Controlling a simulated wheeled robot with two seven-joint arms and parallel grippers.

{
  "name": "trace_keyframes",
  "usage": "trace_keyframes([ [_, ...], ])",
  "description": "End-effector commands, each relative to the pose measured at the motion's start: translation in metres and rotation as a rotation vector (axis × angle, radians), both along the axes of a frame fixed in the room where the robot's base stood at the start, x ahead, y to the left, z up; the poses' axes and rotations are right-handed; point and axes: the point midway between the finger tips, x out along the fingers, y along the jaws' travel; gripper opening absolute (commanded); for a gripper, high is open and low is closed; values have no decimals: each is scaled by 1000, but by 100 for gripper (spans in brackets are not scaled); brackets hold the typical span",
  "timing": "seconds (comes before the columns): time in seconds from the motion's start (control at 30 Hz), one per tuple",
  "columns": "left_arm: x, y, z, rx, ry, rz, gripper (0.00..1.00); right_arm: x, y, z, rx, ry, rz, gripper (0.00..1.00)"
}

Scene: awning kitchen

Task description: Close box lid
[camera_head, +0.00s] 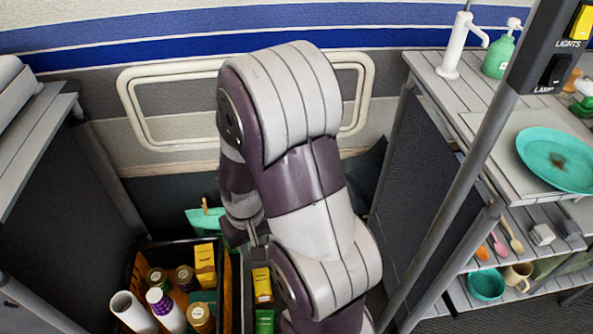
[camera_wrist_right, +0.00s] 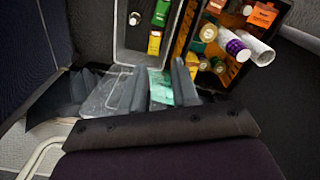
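The grey box (camera_wrist_right: 125,58) stands open beside a black crate, with green and yellow packets inside. A pale see-through panel (camera_wrist_right: 103,92), which looks like its raised lid, shows at its near side in the right wrist view; I cannot tell whether anything touches it. My right gripper (camera_wrist_right: 158,88) has its dark fingers apart, with a teal item (camera_wrist_right: 160,86) showing between them, seemingly beyond rather than held. In the head view my right gripper (camera_head: 254,238) is low behind the box, partly hidden by my arm, which also hides most of the box and the lid. My left gripper is out of view.
The black crate (camera_head: 132,272) holds several bottles, jars and a yellow packet. A cabinet (camera_head: 50,215) stands left and a shelf unit (camera_head: 425,165) with a teal plate (camera_head: 560,160) right. The wall (camera_head: 165,165) is close behind.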

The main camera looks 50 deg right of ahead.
Motion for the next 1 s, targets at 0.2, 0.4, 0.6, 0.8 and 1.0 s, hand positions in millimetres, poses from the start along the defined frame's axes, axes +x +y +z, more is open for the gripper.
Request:
trace_keyframes([
  [0.2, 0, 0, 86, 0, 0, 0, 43, 30, -88, 46, 7, 10, -515, 30],
  [0.4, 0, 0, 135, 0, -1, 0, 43, 55, -208, 43, 15, -69, -1425, 30],
  [0.6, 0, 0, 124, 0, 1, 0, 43, 86, -234, 43, 59, -172, -1891, 30],
  [0.8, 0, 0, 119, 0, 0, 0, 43, 87, -235, 27, 69, -170, -1987, 30],
  [1.0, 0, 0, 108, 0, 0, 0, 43, 94, -240, -24, 69, -170, -1983, 30],
])
